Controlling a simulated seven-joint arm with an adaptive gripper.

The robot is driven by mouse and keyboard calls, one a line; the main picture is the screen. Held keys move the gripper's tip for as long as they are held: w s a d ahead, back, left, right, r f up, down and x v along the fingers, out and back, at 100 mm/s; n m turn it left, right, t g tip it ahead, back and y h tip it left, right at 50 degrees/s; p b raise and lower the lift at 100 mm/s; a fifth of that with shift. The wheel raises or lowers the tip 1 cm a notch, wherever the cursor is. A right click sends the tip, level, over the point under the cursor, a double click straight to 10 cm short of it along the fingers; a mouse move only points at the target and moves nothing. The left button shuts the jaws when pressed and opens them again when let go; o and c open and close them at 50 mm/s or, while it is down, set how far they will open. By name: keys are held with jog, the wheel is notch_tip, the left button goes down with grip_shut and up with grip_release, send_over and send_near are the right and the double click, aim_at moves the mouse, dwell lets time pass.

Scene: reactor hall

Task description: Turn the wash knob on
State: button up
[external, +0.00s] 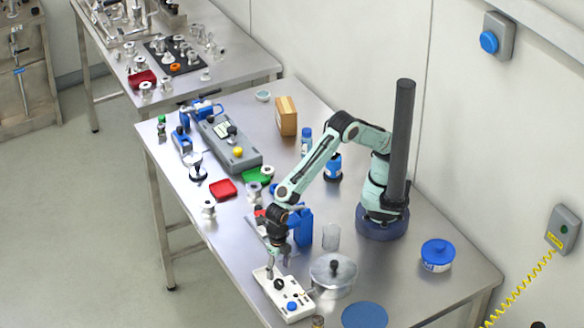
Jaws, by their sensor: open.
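A white control panel (265,284) lies near the front edge of the steel table. It carries a black knob (279,284) and a blue round part (292,306), with small red marks beside them. The labels are too small to read, so I cannot tell for sure which part is the wash knob. My gripper (278,268) points down just above the far end of the panel, close to the black knob. Its fingers are apart with nothing seen between them. I cannot tell whether a finger touches the knob.
A lidded metal pot (333,272) stands close right of the panel, with a clear glass (331,236) behind it. A blue bottle (301,226) stands beside my wrist. A blue disc (364,315) lies at the front. The table left of the panel is narrow but clear.

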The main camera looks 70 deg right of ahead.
aim_at(279, 282)
notch_tip(279, 282, up, 7)
dwell(0.4)
jog(key=f+m, duration=0.1)
jog(key=m, duration=0.8)
jog(key=f+m, duration=0.1)
jog(key=m, duration=0.8)
jog(key=a+m, duration=0.1)
jog(key=m, duration=0.8)
jog(key=shift+f+t, duration=0.4)
jog(key=m, duration=0.1)
jog(key=f+m, duration=0.1)
jog(key=m, duration=0.1)
jog(key=shift+s+d+f+m, duration=0.25)
jog(key=shift+s+f+m, duration=0.05)
jog(key=shift+f+m, duration=0.1)
jog(key=shift+d+f+g, duration=0.15)
jog(key=shift+f+g, duration=0.1)
jog(key=shift+g, duration=0.15)
jog(key=f, duration=0.6)
jog(key=shift+w+d+f, duration=0.1)
jog(key=shift+w+f, duration=0.2)
jog(key=shift+f, duration=0.1)
grip_shut()
